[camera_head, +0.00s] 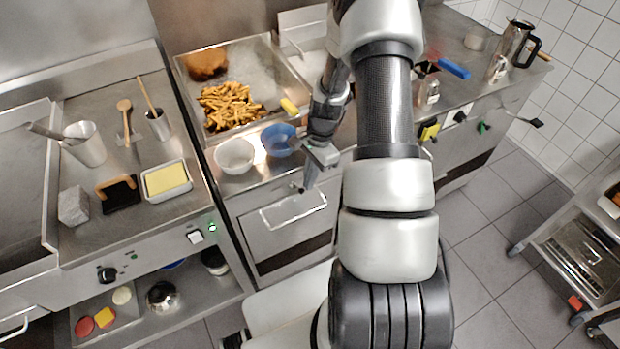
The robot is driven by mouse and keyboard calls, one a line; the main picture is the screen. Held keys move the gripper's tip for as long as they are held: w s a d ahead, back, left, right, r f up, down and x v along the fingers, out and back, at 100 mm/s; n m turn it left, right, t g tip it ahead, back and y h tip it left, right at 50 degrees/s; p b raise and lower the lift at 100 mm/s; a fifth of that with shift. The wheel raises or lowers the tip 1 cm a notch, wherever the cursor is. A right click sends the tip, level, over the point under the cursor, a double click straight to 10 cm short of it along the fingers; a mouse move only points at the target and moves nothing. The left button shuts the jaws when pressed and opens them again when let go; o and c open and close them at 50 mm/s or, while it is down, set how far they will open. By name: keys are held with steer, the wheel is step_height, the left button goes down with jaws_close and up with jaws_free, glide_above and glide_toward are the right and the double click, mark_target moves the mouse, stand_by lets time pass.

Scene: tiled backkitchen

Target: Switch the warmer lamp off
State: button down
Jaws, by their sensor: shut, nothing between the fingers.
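My gripper (303,186) is shut and empty. It points down in front of the middle counter, just above the drawer front and below the blue bowl. No warmer lamp body is clearly visible. A metal tray (188,98) with fries is brightly lit from above. A white rocker switch (195,236) with a lit green light (212,227) beside it is on the left counter's front, well left of my gripper. I cannot tell from labels which one belongs to the lamp.
A white bowl (235,156) and a blue bowl (278,139) stand at the middle counter's front edge. A black knob (107,274) is at the left. A trolley (580,255) stands at the right, with free floor before it.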

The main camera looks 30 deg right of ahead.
steer(key=shift+s+a+m, duration=0.25)
steer(key=shift+m, duration=0.55)
steer(key=a+m+b, duration=0.1)
steer(key=m, duration=0.2)
steer(key=s+a+m+t, duration=0.1)
steer(key=m, duration=0.1)
steer(key=shift+s+a+m+b, duration=0.15)
steer(key=shift+a+m+b, duration=0.05)
steer(key=shift+m+b, duration=0.2)
steer(key=shift+w+d, duration=0.5)
steer(key=shift+w, duration=0.15)
